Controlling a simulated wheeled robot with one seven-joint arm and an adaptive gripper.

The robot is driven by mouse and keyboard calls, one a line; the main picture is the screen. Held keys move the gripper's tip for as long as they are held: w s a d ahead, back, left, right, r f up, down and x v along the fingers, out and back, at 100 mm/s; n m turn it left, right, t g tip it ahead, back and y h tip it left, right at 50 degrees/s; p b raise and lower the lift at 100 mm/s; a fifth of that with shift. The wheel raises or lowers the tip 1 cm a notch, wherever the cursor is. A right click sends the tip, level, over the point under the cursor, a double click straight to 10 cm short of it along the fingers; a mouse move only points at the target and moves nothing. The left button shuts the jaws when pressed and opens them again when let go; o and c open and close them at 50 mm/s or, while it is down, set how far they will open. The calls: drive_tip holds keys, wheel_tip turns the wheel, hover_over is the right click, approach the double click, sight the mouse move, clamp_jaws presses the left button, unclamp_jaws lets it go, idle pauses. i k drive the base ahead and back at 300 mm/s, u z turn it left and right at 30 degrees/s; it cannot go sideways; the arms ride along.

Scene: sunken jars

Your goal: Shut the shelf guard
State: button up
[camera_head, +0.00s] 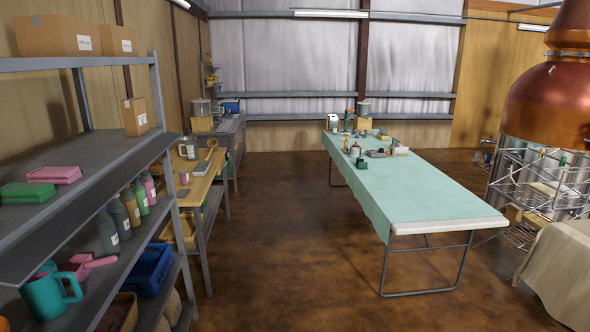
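I cannot clearly pick out a shelf guard. A grey metal shelf unit (88,147) stands close on the left. Its middle shelf has a broad dark front edge (95,188), and I cannot tell whether this is a separate guard. Pink folded cloths (54,174) and green folded cloths (27,192) lie on that shelf. Several bottles (131,207) stand on the shelf below. No guard is clear there either. My gripper is not in view.
A long table with a pale green cover (425,190) stands right of centre, with small items at its far end. A wooden workbench (197,187) stands beyond the shelf unit. A cloth-covered table (562,270) is at the lower right. The brown floor (275,245) between is clear.

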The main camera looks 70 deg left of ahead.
sight(23, 261)
drive_tip(key=u, duration=1.55)
drive_tip(key=i, duration=0.55)
drive_tip(key=u, duration=1.85)
